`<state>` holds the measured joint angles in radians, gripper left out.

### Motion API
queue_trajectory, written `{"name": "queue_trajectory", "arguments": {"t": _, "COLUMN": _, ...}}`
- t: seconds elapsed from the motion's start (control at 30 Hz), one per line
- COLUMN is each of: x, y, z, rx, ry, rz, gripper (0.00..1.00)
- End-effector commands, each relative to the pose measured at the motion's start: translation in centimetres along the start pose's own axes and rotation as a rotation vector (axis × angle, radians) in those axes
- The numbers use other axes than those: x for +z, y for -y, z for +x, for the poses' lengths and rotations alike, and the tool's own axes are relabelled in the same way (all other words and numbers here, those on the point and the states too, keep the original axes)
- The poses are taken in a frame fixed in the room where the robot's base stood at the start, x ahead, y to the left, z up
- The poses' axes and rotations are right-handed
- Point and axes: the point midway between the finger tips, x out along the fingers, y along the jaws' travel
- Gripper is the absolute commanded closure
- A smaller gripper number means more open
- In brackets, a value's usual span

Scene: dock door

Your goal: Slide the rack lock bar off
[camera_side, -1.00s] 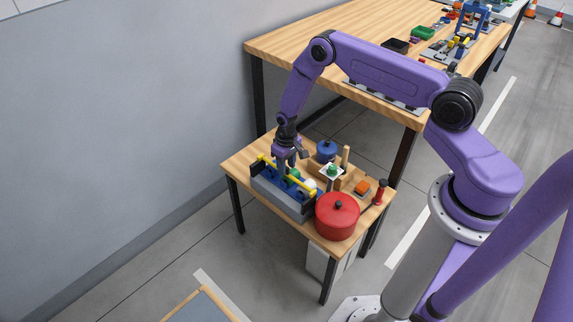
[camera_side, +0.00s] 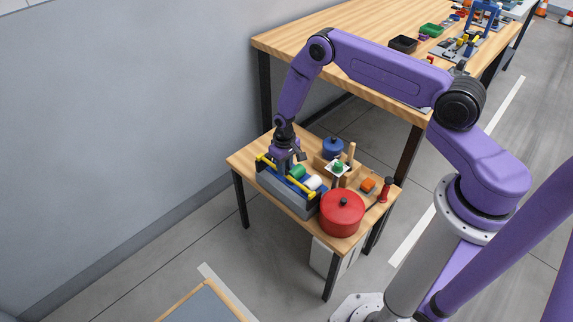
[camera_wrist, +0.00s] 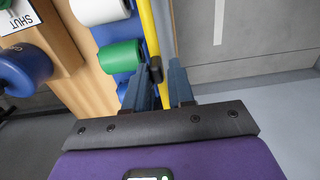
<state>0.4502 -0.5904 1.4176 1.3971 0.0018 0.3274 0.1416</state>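The rack lock bar (camera_side: 305,191) is a long yellow bar along the wall-side edge of a grey rack (camera_side: 285,200) with blue cradles. It also shows in the wrist view (camera_wrist: 147,25), with a black fitting on it. The rack holds a green roll (camera_side: 296,172) and a white roll (camera_side: 312,183). My gripper (camera_wrist: 160,78) reaches down to the bar near its middle in the side view (camera_side: 286,157). The finger contact itself is partly hidden.
A red lidded pot (camera_side: 342,214) stands right beside the rack. A SHUT label (camera_wrist: 18,14) shows in the wrist view. Open floor lies on the wall side.

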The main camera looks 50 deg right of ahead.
Motion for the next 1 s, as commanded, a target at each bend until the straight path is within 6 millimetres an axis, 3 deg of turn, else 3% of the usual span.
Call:
{"name": "queue_trajectory", "arguments": {"t": 0.47, "x": -0.1, "y": 0.1, "z": -0.7, "rx": 0.000, "ry": -0.001, "rz": -0.004, "gripper": 0.60}}
{"name": "queue_trajectory", "arguments": {"t": 1.0, "x": -0.1, "y": 0.1, "z": -9.3, "rx": 0.000, "ry": -0.004, "rz": -0.004, "gripper": 0.60}}
